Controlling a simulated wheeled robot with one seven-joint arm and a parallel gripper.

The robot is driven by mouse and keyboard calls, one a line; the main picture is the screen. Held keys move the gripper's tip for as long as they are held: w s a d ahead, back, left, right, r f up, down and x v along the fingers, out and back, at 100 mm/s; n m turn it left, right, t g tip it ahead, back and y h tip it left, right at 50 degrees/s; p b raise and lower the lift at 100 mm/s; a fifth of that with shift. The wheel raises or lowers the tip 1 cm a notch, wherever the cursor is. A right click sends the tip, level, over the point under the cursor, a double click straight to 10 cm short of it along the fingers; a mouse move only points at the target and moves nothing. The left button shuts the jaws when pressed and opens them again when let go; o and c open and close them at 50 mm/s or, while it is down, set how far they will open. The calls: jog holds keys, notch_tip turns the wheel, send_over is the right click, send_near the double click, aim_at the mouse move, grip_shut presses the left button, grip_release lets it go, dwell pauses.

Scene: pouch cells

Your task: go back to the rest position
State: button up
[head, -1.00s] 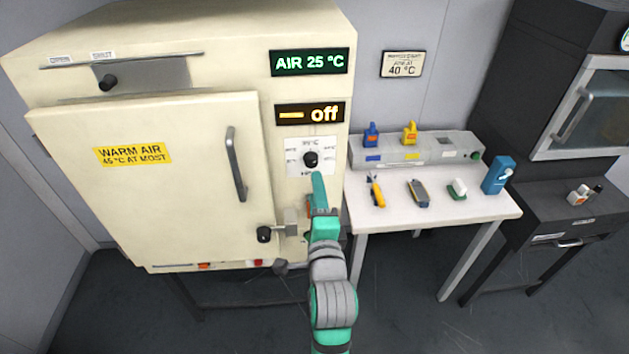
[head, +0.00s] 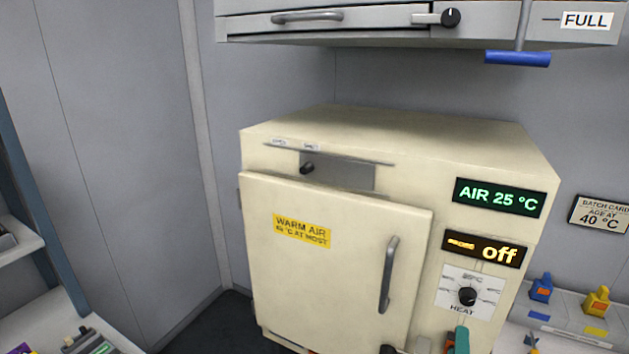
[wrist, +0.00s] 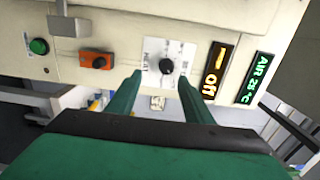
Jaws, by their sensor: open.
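My gripper (wrist: 158,98) is open and empty in the wrist view, its two green fingers apart and pointing at the oven's front panel. The black heat knob (wrist: 166,66) shows between and beyond the fingertips; I cannot tell how far off it is. In the head view only the teal tip of my gripper (head: 461,340) shows at the bottom edge, below the heat knob (head: 467,296). The cream oven (head: 390,135) has its door (head: 335,270) shut. Its displays read AIR 25 °C (head: 500,197) and off (head: 484,248).
A grey hood (head: 400,40) with a blue-handled lever (head: 517,58) hangs above the oven. A bench with blue (head: 541,288) and yellow (head: 597,301) items stands at right. Shelves (head: 18,245) stand at left. In the wrist view, an orange switch (wrist: 96,61) and green button (wrist: 39,46) are on the panel.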

jog(key=s+a+f+n+y, duration=0.3)
jog(key=s+a+f+n, duration=0.2)
jog(key=a+f+n, duration=0.3)
jog(key=s+a+f+n+y, duration=0.2)
jog(key=s+a+f+n, duration=0.35)
jog(key=a+f, duration=0.35)
jog(key=s+a+f+n+y, duration=0.2)
jog(key=s+a+n, duration=0.3)
jog(key=s, duration=0.4)
jog(key=s+a+f+n+y, duration=0.2)
jog(key=s+a+n, duration=0.3)
jog(key=s+a, duration=0.3)
jog(key=shift+s+a, duration=0.25)
jog(key=shift+s, duration=0.1)
jog(key=shift+n, duration=0.25)
